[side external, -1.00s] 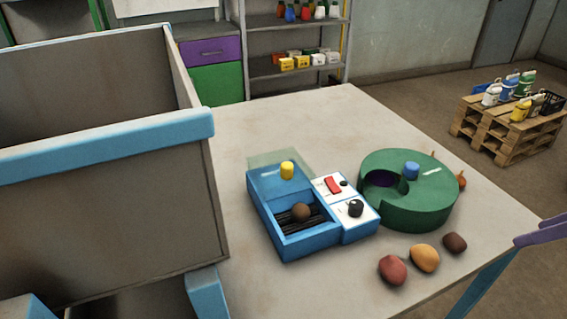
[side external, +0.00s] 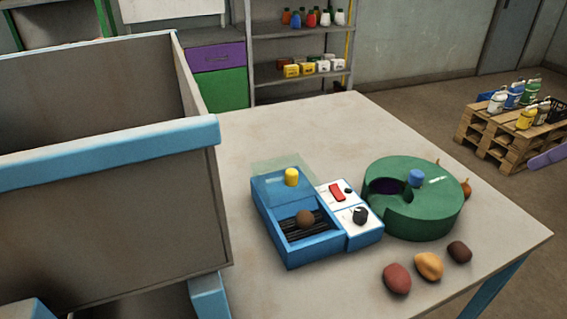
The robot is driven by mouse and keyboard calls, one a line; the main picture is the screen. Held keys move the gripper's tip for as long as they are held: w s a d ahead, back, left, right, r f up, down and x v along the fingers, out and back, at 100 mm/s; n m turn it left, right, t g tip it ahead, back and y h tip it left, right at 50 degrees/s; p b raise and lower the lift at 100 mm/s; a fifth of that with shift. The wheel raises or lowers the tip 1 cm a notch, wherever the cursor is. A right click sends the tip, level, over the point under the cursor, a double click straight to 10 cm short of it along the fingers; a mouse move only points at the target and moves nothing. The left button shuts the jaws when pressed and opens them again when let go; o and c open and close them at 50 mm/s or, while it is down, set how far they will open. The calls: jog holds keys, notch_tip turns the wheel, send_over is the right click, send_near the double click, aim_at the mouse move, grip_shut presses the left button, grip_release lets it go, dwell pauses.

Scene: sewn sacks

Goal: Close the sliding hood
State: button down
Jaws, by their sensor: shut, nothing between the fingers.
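A blue box (side external: 314,251) sits on the table, its front part open from above. A brown round object (side external: 305,219) lies on dark bars inside it. A pale see-through hood (side external: 283,167) with a yellow knob (side external: 291,176) lies over the back part of the box and sticks out behind it. The hood is slid back, leaving the bars and the brown object uncovered. A white panel with a red switch (side external: 337,192) and a black dial (side external: 360,215) is on the box's right side. My gripper is not in view.
A green round container (side external: 427,220) with a blue knob (side external: 416,177) stands close to the right of the box. Several fruit-like objects (side external: 429,266) lie in front of it. A large grey bin with a blue rim (side external: 110,148) stands at left. The table (side external: 500,243) is clear at front right.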

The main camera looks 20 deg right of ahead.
jog(key=w+a+r+n, duration=0.1)
jog(key=w+a+r, duration=0.2)
jog(key=w+r, duration=0.6)
jog(key=n+g+y, duration=0.1)
jog(key=n+g, duration=0.2)
jog(key=n, duration=0.1)
send_over(279, 176)
notch_tip(279, 176, down, 16)
jog(key=x, duration=0.9)
jog(key=shift+s+a+f, duration=0.1)
jog(key=shift+f, duration=0.25)
jog(key=shift+s+d+r, duration=0.2)
jog(key=shift+s+r, duration=0.15)
jog(key=shift+s, duration=0.1)
jog(key=shift+s+d+f, duration=0.1)
jog(key=shift+s+d, duration=0.25)
jog(key=shift+s, duration=0.35)
jog(key=shift+s+d, duration=0.35)
jog(key=shift+s, duration=0.35)
